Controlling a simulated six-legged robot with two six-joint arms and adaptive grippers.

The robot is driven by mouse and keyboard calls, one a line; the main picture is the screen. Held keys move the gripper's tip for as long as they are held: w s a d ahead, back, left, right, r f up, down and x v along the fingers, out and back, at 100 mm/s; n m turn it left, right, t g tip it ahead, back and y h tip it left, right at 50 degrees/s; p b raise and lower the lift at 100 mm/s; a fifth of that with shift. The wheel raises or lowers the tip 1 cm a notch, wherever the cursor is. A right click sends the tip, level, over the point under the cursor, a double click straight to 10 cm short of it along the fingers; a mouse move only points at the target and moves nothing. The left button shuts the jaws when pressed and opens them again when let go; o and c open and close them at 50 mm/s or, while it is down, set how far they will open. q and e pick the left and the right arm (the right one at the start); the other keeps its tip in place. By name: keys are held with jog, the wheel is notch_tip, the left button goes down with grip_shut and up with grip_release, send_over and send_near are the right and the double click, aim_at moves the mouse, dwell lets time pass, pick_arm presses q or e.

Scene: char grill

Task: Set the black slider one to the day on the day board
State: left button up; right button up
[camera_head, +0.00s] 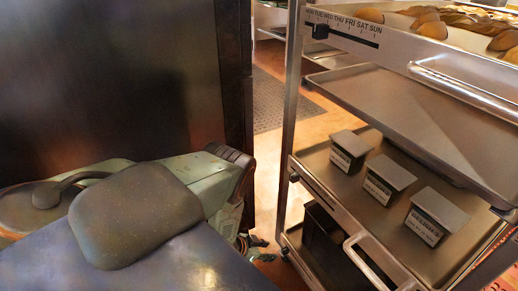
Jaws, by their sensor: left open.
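The day board (345,20) is a pale strip on the front of the upper shelf of a metal rack, lettered MON to SUN. The small black slider (320,31) sits near the left end of its dark slot, below the MON and TUE letters; its exact day mark is hard to tell. My left gripper (258,249) is low in the middle of the view, left of the rack, well below and apart from the slider. It is small and partly hidden by my own arm; it is open and holds nothing I can see. My right gripper is not in view.
The rack holds bread rolls (432,28) on top, an empty tray (415,95) below, and three labelled metal boxes (389,177) on a lower shelf. A looped handle (372,262) juts out low. A large dark panel (110,80) stands left; floor shows between.

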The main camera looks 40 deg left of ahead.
pick_arm(q)
jog(key=shift+v, duration=2.2)
jog(key=s+d+f+n+g+y, duration=0.1)
jog(key=s+f+n+g, duration=0.1)
jog(key=s, duration=0.5)
jog(key=s+d+r+n+g+p, duration=0.2)
jog(key=s+d+r+g+p, duration=0.15)
jog(key=s+d+r, duration=0.45)
jog(key=s+d+r+g+p, duration=0.1)
jog(key=s+d+r+p, duration=0.1)
jog(key=r, duration=0.7)
jog(key=s+d+r+g+y+p, duration=0.1)
jog(key=s+r+p, duration=0.4)
jog(key=r, duration=0.5)
jog(key=shift+d+r+g, duration=0.35)
jog(key=shift+d+g, duration=0.2)
jog(key=shift+d, duration=0.6)
